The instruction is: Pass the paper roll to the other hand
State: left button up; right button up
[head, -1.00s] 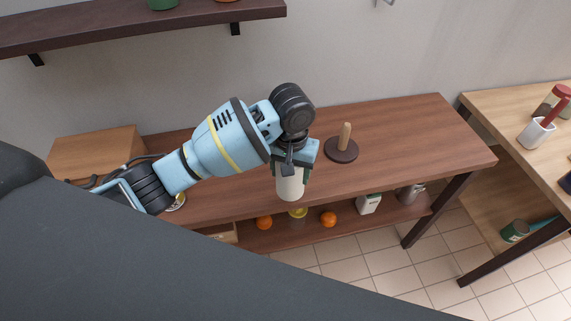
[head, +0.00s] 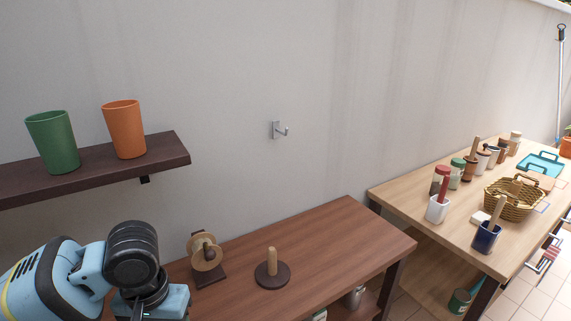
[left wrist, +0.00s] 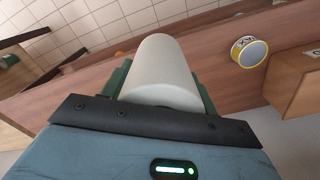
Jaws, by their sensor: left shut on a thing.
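The white paper roll (left wrist: 165,65) fills the middle of the left wrist view, between the green fingers of my left gripper (left wrist: 160,88), which is shut on it. In the head view only my left arm and wrist show at the lower left; the gripper's fingers and the roll are below the picture's edge. My right gripper is in neither view.
A dark round stand with an upright wooden peg (head: 272,272) and a spool holder (head: 206,255) stand on the brown table (head: 335,235). Green (head: 53,142) and orange (head: 124,130) cups sit on the wall shelf (head: 90,180). A yellow-rimmed tin (left wrist: 249,51) shows in the wrist view.

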pick_arm(q)
jog(key=shift+s+a+r, duration=0.1)
jog(key=shift+s, duration=0.15)
